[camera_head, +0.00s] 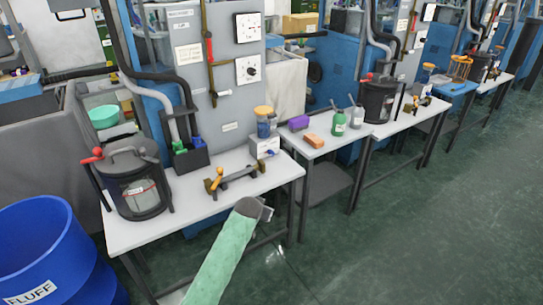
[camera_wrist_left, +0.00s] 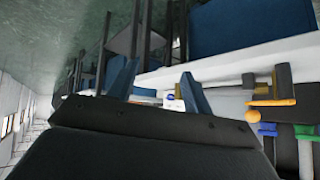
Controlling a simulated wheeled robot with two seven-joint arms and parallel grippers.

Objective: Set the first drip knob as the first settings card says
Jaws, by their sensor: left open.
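A small white box (camera_head: 264,147) stands near the right end of the first table, below a jar with an amber lid (camera_head: 263,113). A small blue part (camera_head: 271,152) on its front looks like the drip knob; its setting is too small to read. A pale card (camera_head: 188,55) hangs on the grey panel; its text is not legible. My left gripper (camera_head: 265,209) is in front of the table's front edge, apart from the box. In the wrist view its fingers (camera_wrist_left: 158,88) are spread and empty, with the white box (camera_wrist_left: 173,103) beyond them. My right gripper is not in view.
The first table (camera_head: 188,206) also holds a dark pot (camera_head: 140,200) and a brass-and-black fixture (camera_head: 233,180). A blue FLUFF bin (camera_head: 38,240) stands at left. A second table carries a green bottle (camera_head: 338,124) and orange block (camera_head: 314,141). Floor at right is clear.

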